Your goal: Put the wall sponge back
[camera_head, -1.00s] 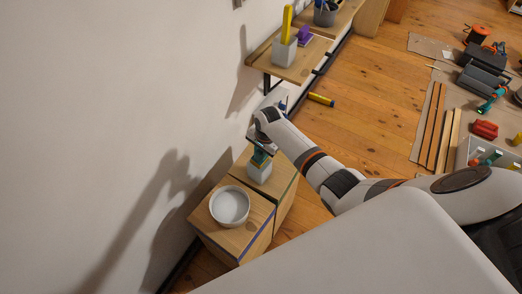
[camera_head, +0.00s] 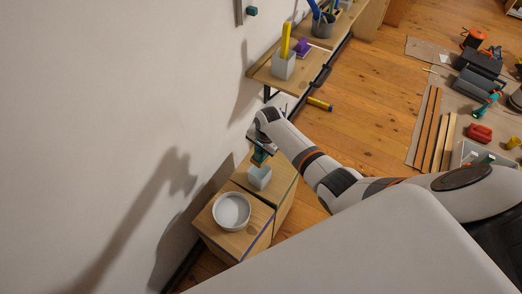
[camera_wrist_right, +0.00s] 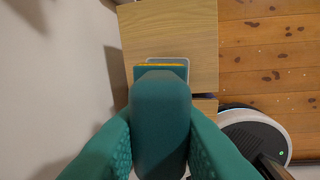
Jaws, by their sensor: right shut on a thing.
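My right gripper (camera_head: 262,152) is shut on the wall sponge, which has a teal body and a yellow layer. The sponge also shows in the right wrist view (camera_wrist_right: 160,105), upright between the teal finger pads (camera_wrist_right: 206,145). A small pale grey cup (camera_head: 260,178) stands on the wooden cabinet (camera_head: 283,185) directly under the gripper. In the right wrist view the cup's pale rim (camera_wrist_right: 185,62) shows just beyond the sponge's yellow edge. I cannot tell whether the sponge's lower end is inside the cup or just above it. My left gripper is not in view.
A white bowl (camera_head: 232,211) stands on the nearer cabinet. The wall (camera_head: 100,120) is close on the left. A shelf (camera_head: 262,72) farther back holds a grey cup (camera_head: 284,66) with a yellow tool and a purple item (camera_head: 303,46). A small teal thing (camera_head: 252,11) is at a wall fixture.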

